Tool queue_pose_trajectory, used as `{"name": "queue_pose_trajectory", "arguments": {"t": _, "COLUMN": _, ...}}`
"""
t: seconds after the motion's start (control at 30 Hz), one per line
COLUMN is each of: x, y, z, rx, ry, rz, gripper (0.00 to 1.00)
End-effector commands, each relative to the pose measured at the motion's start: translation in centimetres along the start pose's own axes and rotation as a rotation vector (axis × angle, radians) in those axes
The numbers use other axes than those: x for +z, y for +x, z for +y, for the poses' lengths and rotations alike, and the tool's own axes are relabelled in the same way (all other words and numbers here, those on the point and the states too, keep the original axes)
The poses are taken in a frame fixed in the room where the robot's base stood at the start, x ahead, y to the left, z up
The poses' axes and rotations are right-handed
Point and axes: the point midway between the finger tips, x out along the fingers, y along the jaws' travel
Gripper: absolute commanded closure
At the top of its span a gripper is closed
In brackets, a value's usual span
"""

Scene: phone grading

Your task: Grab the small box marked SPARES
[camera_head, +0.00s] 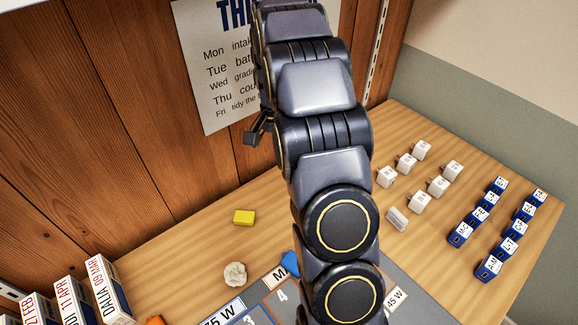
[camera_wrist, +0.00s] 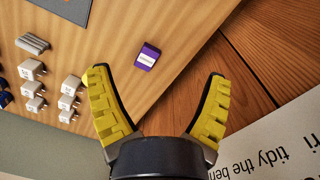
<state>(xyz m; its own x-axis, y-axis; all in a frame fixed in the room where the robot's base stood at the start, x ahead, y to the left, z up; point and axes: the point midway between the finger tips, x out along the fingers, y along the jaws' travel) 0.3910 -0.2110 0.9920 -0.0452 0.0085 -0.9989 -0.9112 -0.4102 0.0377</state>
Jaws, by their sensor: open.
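A small purple box (camera_wrist: 148,56) with a white label lies on the wooden table in the wrist view. The print on the label is too small to read with certainty. My gripper (camera_wrist: 158,78) has yellow ribbed fingers spread wide with nothing between them. The box shows beyond the fingertips, a little left of the middle of the gap, and is not touched. In the head view my arm runs down the middle of the picture and I do not see the box there; the arm covers that part of the table.
White cube chargers (camera_head: 420,202) and blue labelled boxes (camera_head: 489,267) stand in rows at the right. A yellow block (camera_head: 244,217) and a crumpled ball (camera_head: 235,274) lie left of my arm. White labelled boxes (camera_head: 108,290) stand front left. A wooden wall with a poster (camera_head: 222,75) rises behind.

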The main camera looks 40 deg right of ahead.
Motion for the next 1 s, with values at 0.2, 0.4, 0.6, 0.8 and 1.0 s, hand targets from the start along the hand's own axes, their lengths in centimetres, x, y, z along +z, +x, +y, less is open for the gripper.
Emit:
{"name": "queue_pose_trajectory", "arguments": {"t": 0.2, "x": -7.8, "y": 7.2, "z": 1.1, "rx": -0.022, "ry": 0.269, "rz": 0.009, "gripper": 0.21}}
{"name": "queue_pose_trajectory", "arguments": {"t": 0.4, "x": -11.0, "y": 10.7, "z": 2.2, "rx": -0.04, "ry": 0.402, "rz": 0.017, "gripper": 0.21}}
{"name": "queue_pose_trajectory", "arguments": {"t": 0.6, "x": -11.5, "y": 12.5, "z": 2.4, "rx": -0.041, "ry": 0.427, "rz": 0.016, "gripper": 0.21}}
{"name": "queue_pose_trajectory", "arguments": {"t": 0.8, "x": -11.4, "y": 14.4, "z": 2.4, "rx": -0.042, "ry": 0.425, "rz": 0.016, "gripper": 0.21}}
{"name": "queue_pose_trajectory", "arguments": {"t": 1.0, "x": -10.8, "y": 16.9, "z": 2.8, "rx": -0.039, "ry": 0.424, "rz": 0.014, "gripper": 0.21}}
